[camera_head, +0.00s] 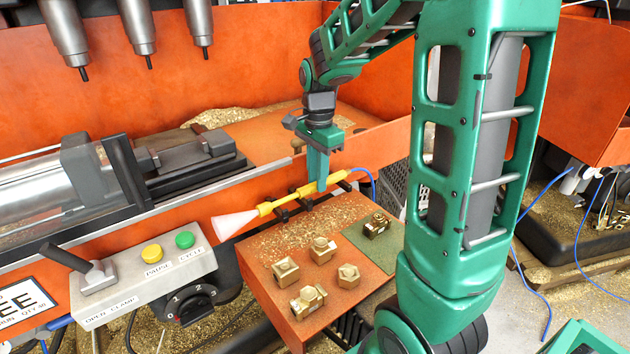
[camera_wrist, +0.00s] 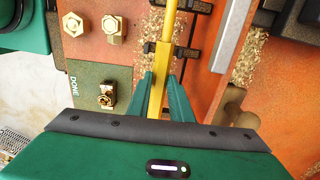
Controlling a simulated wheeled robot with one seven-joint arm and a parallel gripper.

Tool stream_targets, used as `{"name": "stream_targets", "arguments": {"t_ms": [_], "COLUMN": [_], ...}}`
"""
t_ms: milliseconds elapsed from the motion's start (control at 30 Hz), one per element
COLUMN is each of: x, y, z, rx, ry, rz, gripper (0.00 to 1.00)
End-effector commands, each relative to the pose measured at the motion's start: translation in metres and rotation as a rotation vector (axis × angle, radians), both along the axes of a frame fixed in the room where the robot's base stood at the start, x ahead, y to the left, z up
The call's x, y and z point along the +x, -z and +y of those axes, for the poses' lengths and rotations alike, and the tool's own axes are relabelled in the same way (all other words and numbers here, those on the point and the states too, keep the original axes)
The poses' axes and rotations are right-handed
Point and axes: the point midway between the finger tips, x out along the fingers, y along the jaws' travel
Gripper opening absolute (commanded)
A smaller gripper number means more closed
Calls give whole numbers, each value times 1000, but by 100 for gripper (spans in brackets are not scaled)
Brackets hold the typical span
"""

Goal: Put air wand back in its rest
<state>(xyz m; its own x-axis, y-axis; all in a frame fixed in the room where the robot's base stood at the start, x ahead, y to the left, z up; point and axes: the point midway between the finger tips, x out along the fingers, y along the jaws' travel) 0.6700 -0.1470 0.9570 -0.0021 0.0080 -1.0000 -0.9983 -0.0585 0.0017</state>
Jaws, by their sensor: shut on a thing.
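The air wand (camera_head: 296,194) is yellow, with a pale cone nozzle at its left end and a blue hose at its right end. My gripper (camera_head: 319,184) points down and is shut on the wand's body. In the wrist view, my gripper (camera_wrist: 163,78) has its two teal fingers either side of the yellow wand (camera_wrist: 165,55). The rest is a set of black hooks (camera_head: 281,213) on the orange edge above the parts shelf. A black bracket (camera_wrist: 184,52) shows beside the wand in the wrist view. The wand lies along the hooks; I cannot tell whether it touches them.
Several brass fittings (camera_head: 286,270) sit on the orange shelf (camera_head: 262,243), with one brass piece (camera_head: 377,224) on its green patch. A control box (camera_head: 150,276) with lever and buttons is at lower left. Grey spindles (camera_head: 138,25) hang at upper left.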

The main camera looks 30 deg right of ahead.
Motion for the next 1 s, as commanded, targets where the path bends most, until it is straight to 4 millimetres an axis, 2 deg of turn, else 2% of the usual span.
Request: {"name": "stream_targets", "arguments": {"t_ms": [100, 467, 500, 533, 867, 1000], "x": [0, 0, 0, 0, 0, 1], "y": [9, 12, 11, 11, 10, -1], "z": [0, 0, 0, 0, 0, 0], "rx": [0, 0, 0, 0, 0, -1], "ry": [0, 1, 1, 1, 1, 0], "rz": [0, 0, 0, 0, -1, -3], "gripper": [0, 0, 29, 36, 38, 38]}}
